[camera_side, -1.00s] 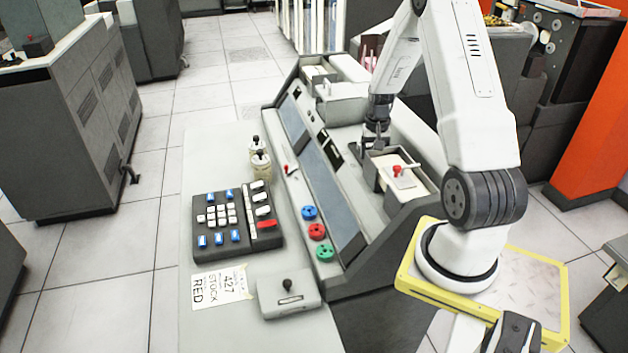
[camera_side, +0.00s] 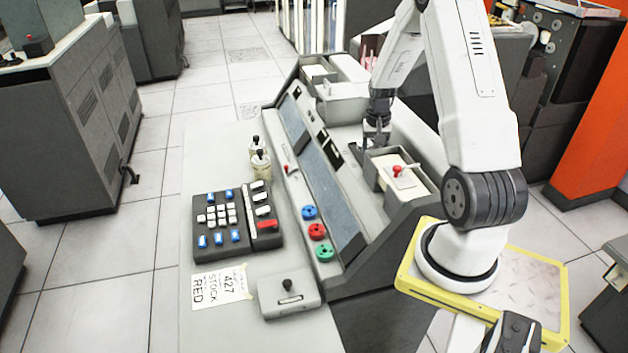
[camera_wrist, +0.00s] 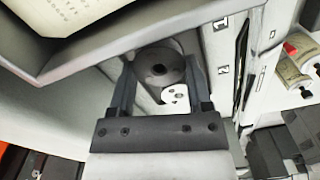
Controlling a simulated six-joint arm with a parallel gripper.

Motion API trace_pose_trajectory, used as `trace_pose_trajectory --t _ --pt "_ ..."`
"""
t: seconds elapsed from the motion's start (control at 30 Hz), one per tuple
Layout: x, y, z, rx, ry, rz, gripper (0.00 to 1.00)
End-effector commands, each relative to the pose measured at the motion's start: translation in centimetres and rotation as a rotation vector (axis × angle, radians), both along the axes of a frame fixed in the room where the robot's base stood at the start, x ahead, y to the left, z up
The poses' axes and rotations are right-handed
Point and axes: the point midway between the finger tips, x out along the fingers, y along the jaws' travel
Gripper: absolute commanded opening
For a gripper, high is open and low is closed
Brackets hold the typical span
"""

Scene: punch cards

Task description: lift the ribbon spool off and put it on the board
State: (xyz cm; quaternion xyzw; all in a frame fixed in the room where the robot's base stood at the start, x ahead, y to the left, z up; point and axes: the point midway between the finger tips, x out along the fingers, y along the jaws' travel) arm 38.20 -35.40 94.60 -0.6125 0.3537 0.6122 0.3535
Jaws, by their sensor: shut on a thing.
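A dark round ribbon spool (camera_wrist: 160,66) with a hole in its middle sits between my gripper's two fingers in the wrist view. My gripper (camera_wrist: 160,88) is shut on it, one finger at each side. In the side view my gripper (camera_side: 376,137) hangs just above the console's upper deck, and the spool is too small and dark to make out there. A white disc (camera_wrist: 175,94) with small dark holes shows just below the spool in the wrist view. I cannot tell for certain which surface is the board.
The grey console (camera_side: 345,165) has raised boxes beside my gripper, one with a red-knobbed lever (camera_side: 397,171). Blue (camera_side: 309,212), red (camera_side: 317,231) and green (camera_side: 325,252) discs sit at its front. A keypad (camera_side: 236,220) and a STOCK RED card (camera_side: 222,287) lie on the desk.

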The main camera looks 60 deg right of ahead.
Motion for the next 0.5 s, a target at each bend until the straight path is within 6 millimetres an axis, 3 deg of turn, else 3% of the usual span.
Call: trace_pose_trajectory --t 0.5 --pt "0.0 0.0 7.1 -0.002 -0.001 0.000 0.08"
